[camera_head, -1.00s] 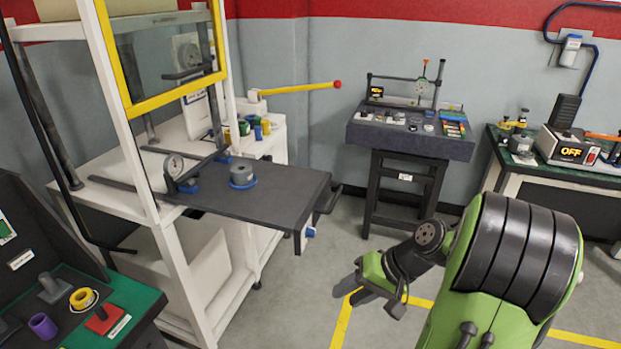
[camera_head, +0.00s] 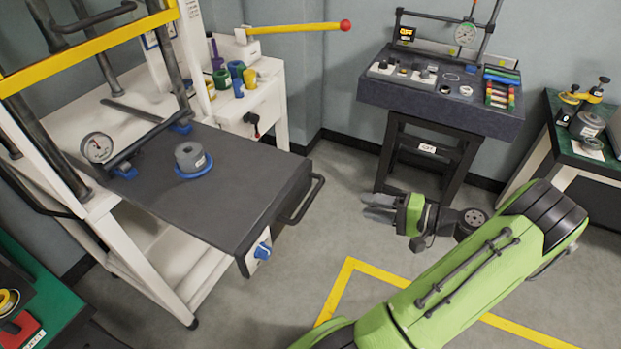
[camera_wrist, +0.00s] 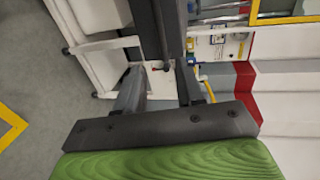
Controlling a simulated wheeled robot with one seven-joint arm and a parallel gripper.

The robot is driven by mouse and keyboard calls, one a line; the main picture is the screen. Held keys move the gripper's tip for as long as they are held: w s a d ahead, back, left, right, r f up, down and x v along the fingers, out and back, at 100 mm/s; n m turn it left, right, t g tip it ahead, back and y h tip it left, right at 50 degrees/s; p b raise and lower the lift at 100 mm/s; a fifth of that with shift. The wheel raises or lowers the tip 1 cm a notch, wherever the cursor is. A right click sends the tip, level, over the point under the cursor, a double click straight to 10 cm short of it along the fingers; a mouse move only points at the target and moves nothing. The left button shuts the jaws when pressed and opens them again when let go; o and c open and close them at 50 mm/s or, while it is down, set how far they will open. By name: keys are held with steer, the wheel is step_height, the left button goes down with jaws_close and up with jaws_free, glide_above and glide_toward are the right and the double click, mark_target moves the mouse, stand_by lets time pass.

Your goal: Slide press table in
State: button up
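The press table (camera_head: 140,196) is a dark grey slab sticking out to the right from a white frame. A dark bar handle (camera_head: 303,203) is on its right end, and a blue knob (camera_head: 262,250) is on its front corner. A grey cylinder on a blue ring (camera_head: 192,161) and a dial gauge (camera_head: 98,147) are on top. My gripper (camera_head: 370,206) is right of the handle, apart from it, with its fingers pointing left. In the wrist view my gripper (camera_wrist: 160,85) has its two fingers apart with nothing held. A dark slab beyond them looks like the table.
A yellow-framed guard (camera_head: 90,48) stands over the table. A yellow lever with a red knob (camera_head: 300,28) sticks out behind it. A dark bench with gauge and parts (camera_head: 440,108) stands at the back. Clear floor (camera_head: 300,285) lies between table and arm.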

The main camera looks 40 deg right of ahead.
mark_target(313, 193)
steer(key=b+x, duration=0.3)
steer(key=x, duration=1.2)
steer(key=shift+w+a, duration=0.25)
steer(key=shift+r, duration=0.1)
steer(key=shift+c, duration=0.2)
jaws_close()
